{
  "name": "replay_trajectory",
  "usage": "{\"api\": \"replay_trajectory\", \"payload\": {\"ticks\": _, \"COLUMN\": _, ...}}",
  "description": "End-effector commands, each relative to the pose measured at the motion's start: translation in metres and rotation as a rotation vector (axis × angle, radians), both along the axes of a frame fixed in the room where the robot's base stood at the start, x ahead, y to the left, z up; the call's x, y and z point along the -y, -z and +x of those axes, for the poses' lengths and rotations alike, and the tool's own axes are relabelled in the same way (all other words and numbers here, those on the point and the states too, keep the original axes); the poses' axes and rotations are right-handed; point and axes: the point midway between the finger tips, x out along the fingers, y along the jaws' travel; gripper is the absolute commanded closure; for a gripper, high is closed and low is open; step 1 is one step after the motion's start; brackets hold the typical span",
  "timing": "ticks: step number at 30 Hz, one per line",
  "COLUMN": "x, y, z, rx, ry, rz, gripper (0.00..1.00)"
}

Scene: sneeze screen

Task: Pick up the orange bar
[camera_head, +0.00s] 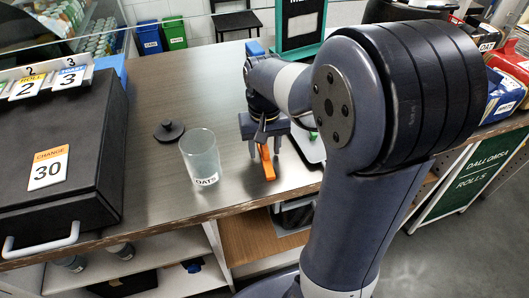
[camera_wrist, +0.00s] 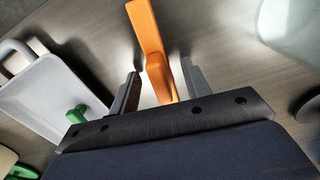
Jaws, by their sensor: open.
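The orange bar (camera_head: 265,160) lies on the wooden counter (camera_head: 228,188), to the right of the clear OATS cup. It also shows in the wrist view (camera_wrist: 150,42), with its near end between the two fingers. My gripper (camera_head: 265,150) is open, with one finger on each side of the bar. In the wrist view (camera_wrist: 158,85) a gap shows between each finger and the bar. My gripper hides part of the bar in the head view.
The OATS cup (camera_head: 201,157) and a dark lid (camera_head: 169,131) stand left of my gripper. A white tray (camera_wrist: 45,98) with a green-handled item (camera_wrist: 77,114) lies close on the other side. A black cash drawer (camera_head: 62,160) fills the counter's left.

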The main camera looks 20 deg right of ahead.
Motion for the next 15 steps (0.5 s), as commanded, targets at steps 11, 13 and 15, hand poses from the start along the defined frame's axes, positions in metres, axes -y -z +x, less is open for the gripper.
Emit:
{"api": "replay_trajectory", "payload": {"ticks": 11, "x": -0.0002, "y": 0.0002, "z": 0.0, "rx": 0.0, "ry": 0.0, "rz": 0.0, "gripper": 0.69}}
{"api": "replay_trajectory", "payload": {"ticks": 13, "x": -0.0002, "y": 0.0001, "z": 0.0, "rx": 0.0, "ry": 0.0, "rz": 0.0, "gripper": 0.75}}
{"api": "replay_trajectory", "payload": {"ticks": 15, "x": -0.0002, "y": 0.0001, "z": 0.0, "rx": 0.0, "ry": 0.0, "rz": 0.0, "gripper": 0.81}}
